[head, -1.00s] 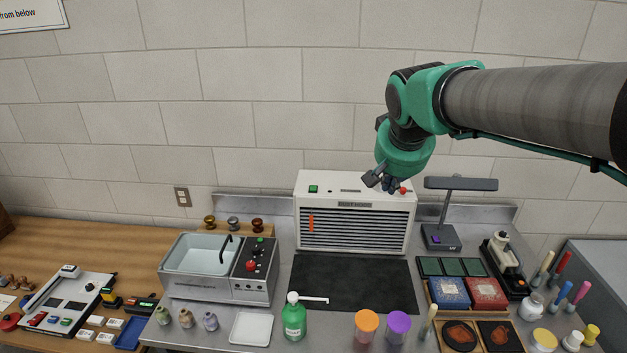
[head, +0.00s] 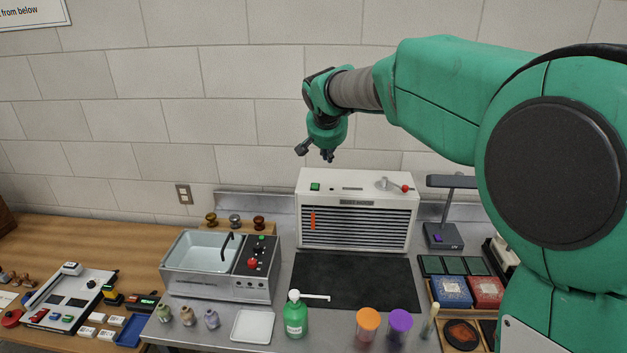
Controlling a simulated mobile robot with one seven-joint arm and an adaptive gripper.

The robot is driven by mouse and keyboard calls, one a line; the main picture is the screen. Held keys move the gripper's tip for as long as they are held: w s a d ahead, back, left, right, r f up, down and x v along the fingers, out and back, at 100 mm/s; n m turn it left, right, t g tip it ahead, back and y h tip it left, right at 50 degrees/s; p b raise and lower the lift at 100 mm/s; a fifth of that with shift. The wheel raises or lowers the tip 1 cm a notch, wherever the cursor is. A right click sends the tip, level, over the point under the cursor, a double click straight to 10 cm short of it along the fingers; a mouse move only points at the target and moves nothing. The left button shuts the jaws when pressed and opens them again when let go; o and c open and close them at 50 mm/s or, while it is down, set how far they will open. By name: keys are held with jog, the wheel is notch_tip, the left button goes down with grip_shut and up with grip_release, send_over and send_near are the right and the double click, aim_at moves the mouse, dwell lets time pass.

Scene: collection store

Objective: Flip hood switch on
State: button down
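The hood (head: 357,210) is a white box with dark horizontal slats, standing at the back of the metal bench against the wall. A green switch (head: 315,187) sits at the left of its sloped top panel. A lever with a red knob (head: 405,188) is at the right of that panel. My gripper (head: 315,154) is in the air above the hood's left part, apart from it and pointing down. Its dark fingers look spread and nothing shows between them. Whether the switch is on is too small to tell.
A dark mat (head: 352,282) lies before the hood. A sink unit (head: 220,265) stands left, with knobbed pieces behind it. A green pump bottle (head: 294,314) and lidded jars (head: 368,322) stand at the front. A lamp (head: 443,220) is right of the hood. My arm hides the right side.

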jog(key=w+a+f, duration=0.2)
jog(key=w+a, duration=0.3)
jog(key=shift+a+f, duration=0.25)
jog(key=shift+f, duration=0.1)
jog(key=shift+f, duration=0.15)
jog(key=b, duration=0.1)
send_over(314, 184)
jog(key=s, duration=0.3)
jog(key=f, duration=0.7)
jog(key=shift+w+f, duration=0.2)
jog(key=shift+f, duration=0.15)
notch_tip(314, 184, down, 2)
jog(key=shift+s+f+b, duration=0.1)
jog(key=shift+b, duration=0.35)
jog(key=shift+s+f, duration=0.15)
jog(key=shift+f, duration=0.7)
jog(key=shift+f+b, duration=0.1)
jog(key=shift+b, duration=0.2)
